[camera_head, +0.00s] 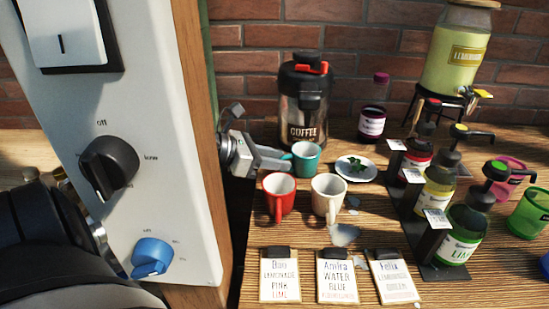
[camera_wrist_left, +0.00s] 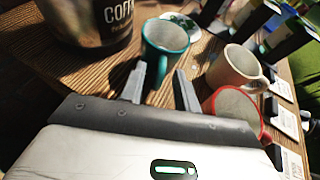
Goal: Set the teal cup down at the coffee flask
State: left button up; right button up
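The teal cup (camera_head: 307,160) stands on the wooden table just in front of the coffee flask (camera_head: 303,112), which has a black lid and a red catch. My left gripper (camera_head: 279,160) is at the cup's left side, at handle height. In the left wrist view its two fingers (camera_wrist_left: 160,80) are spread apart, with the handle of the teal cup (camera_wrist_left: 166,36) between their tips. I cannot tell whether either finger touches it. The lower flask (camera_wrist_left: 93,20) shows beside the cup there. My right gripper is in neither view.
A red cup (camera_head: 279,196) and a cream cup (camera_head: 328,197) stand close in front. A saucer with leaves (camera_head: 356,168) is at the right, before a row of bottles. A white panel with knobs (camera_head: 130,130) blocks the left. Order cards (camera_head: 337,275) lie at the front.

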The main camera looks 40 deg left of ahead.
pick_arm(q)
jog(key=shift+r, duration=0.1)
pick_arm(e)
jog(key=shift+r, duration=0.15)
